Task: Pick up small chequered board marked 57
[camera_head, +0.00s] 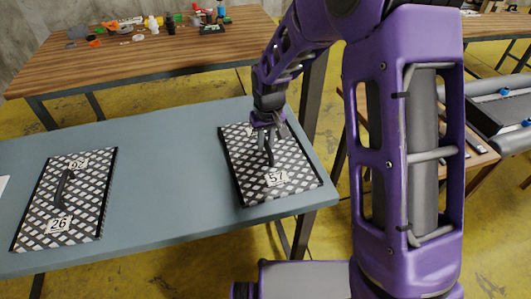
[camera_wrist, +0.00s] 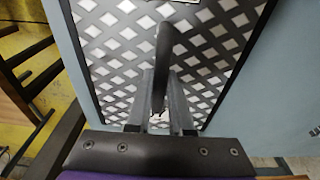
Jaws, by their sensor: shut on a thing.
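The chequered board marked 57 (camera_head: 300,183) lies on the right part of the blue-grey table (camera_head: 165,180), with a dark handle at its middle. In the wrist view the board (camera_wrist: 110,45) fills the middle of the picture, and its dark handle (camera_wrist: 163,50) stands between my fingers. My gripper (camera_head: 267,150) is over the board and shut on the handle; it also shows in the wrist view (camera_wrist: 160,100). The board appears flat on the table; I cannot tell whether there is a gap under it. Part of the board's far label is hidden by my gripper.
A similar chequered board marked 26 (camera_head: 90,210) with a dark handle (camera_head: 65,186) lies at the table's left. The tabletop between the boards is clear. A wooden table (camera_head: 150,58) with several small items stands behind. My purple arm blocks much of the right.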

